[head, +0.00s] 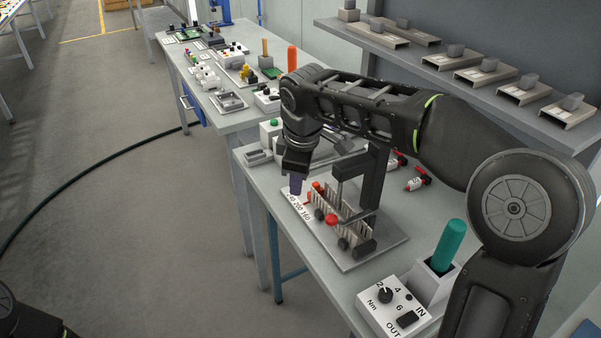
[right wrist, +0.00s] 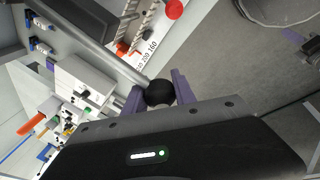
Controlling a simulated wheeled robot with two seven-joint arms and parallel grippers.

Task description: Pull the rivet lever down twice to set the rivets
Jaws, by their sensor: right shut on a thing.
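The rivet tool stands on a grey base plate (head: 378,250) on the bench, with a black column (head: 374,185), a row of grey metal plates and red knobs (head: 331,220). A white strip on it carries printed numbers. In the right wrist view the lever is a grey rod (right wrist: 118,66) ending in a black ball knob (right wrist: 160,93). My right gripper (head: 297,186) has its purple fingers on both sides of that knob, shut on it; the fingers also show in the right wrist view (right wrist: 159,86). In the head view the gripper and arm mostly hide the lever. My left gripper is out of view.
A white control box (head: 385,318) and a teal handle (head: 449,246) in a holder stand at the near end. Small red-capped bottles (head: 417,182) lie behind the column. A shelf (head: 455,62) with metal brackets runs above. A second bench holds small parts.

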